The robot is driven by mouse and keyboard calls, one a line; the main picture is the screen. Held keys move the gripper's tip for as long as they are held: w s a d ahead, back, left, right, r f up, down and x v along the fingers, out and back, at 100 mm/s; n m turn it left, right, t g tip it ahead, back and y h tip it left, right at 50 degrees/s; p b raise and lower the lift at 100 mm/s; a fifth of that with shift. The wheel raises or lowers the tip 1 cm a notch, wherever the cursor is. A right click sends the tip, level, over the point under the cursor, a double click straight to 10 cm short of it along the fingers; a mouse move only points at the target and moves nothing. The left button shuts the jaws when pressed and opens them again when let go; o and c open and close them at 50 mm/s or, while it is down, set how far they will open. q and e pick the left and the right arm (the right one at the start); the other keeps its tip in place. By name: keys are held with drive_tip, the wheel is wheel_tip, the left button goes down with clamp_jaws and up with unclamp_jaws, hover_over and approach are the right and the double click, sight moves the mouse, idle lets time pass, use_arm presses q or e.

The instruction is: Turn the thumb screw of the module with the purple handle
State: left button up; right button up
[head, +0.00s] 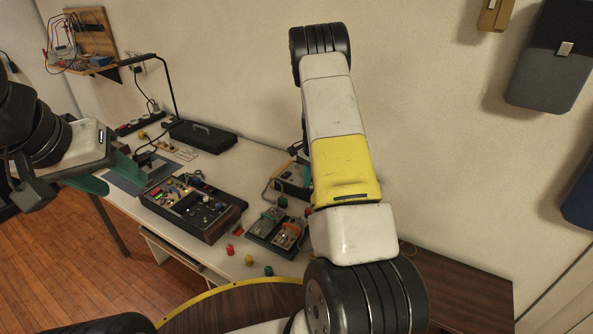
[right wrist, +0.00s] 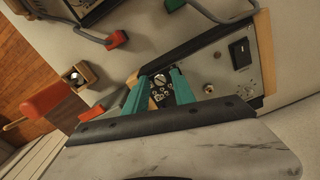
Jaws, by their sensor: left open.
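In the right wrist view, a grey module panel (right wrist: 221,75) lies beneath my right gripper (right wrist: 161,75). No purple handle can be made out. In the head view my right arm hides most of this area. My left gripper (head: 113,176) is open and empty at the left, above the bench's left end, with its green fingers wide apart.
A closed black case (head: 203,136) stands at the back. Red, yellow and green pieces lie near the front. A small wooden box (right wrist: 80,76) shows in the right wrist view.

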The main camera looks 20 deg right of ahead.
drive_tip(key=shift+o, duration=0.2)
wheel_tip(320, 180, up, 8)
drive_tip(key=shift+f, duration=0.1)
idle(0.4)
drive_tip(key=s+a+r+n+t+y, duration=0.1)
drive_tip(key=s+a+r+n+t, duration=0.15)
drive_tip(key=s+a+r, duration=0.6)
drive_tip(key=s+a+r+n+t+y, duration=0.15)
drive_tip(key=s+r+n, duration=0.25)
drive_tip(key=r, duration=0.9)
drive_tip(key=s+a+r+n+t, duration=0.1)
drive_tip(key=s+a+r+n, duration=0.1)
drive_tip(key=s, duration=0.7)
drive_tip(key=s+a+r+n+t, duration=0.1)
drive_tip(key=s+a+r+n, duration=0.2)
drive_tip(key=s, duration=0.7)
drive_tip(key=shift+a+r+n, duration=0.3)
drive_tip(key=shift+a+n, duration=0.6)
drive_tip(key=shift+n, duration=0.05)
